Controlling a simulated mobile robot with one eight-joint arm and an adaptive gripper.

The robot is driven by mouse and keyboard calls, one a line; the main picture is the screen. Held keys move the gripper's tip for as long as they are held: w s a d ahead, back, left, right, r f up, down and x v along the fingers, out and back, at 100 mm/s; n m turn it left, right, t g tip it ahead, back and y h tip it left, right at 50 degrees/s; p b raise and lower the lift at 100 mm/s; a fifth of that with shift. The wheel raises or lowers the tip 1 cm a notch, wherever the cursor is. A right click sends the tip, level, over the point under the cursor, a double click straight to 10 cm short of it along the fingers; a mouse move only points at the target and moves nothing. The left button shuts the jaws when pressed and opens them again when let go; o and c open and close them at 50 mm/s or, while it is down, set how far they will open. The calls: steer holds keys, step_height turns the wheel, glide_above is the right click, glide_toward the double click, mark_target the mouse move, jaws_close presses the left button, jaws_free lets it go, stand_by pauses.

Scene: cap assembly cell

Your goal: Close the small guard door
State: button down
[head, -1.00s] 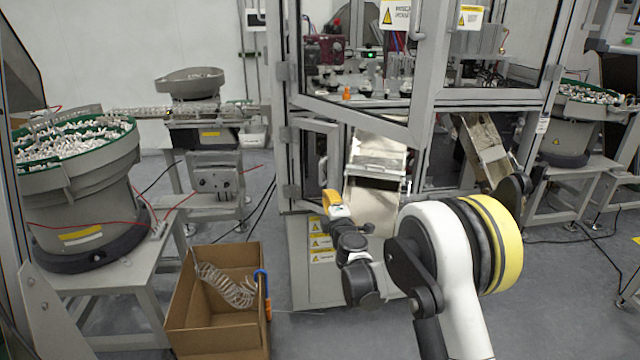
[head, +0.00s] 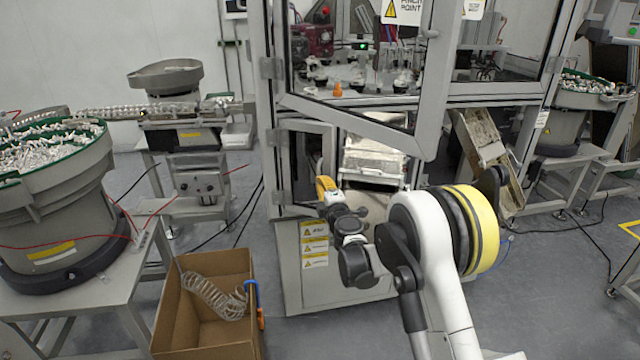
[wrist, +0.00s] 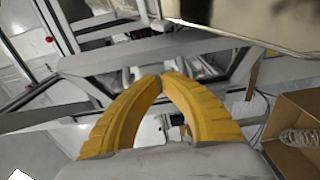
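The small guard door (head: 328,160) is a grey-framed panel low on the left front of the machine. Its hinges are on its left side, and it stands open, with the lower opening and a metal chute (head: 372,160) showing to its right. My gripper (head: 325,187) has yellow fingers and is at the door's lower free edge in the head view. In the wrist view the fingertips (wrist: 163,78) meet with nothing seen between them. A grey frame bar (wrist: 190,50) crosses just beyond them. I cannot tell whether they touch the door.
The large upper guard door (head: 350,122) also stands open and projects above my arm. A cardboard box (head: 205,325) with a clear coil is on the floor at the left. A bowl feeder (head: 50,215) stands on a table farther left. A second chute (head: 485,145) is at the right.

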mark_target(331, 176)
steer(key=w, duration=0.2)
steer(key=w+d+n+y, duration=0.1)
steer(key=w, duration=0.1)
steer(key=w+d+g+y, duration=0.1)
steer(key=w, duration=0.1)
steer(key=shift+d+n, duration=0.2)
steer(key=shift+n, duration=0.1)
steer(key=shift+s+a, duration=0.1)
steer(key=shift+s, duration=0.05)
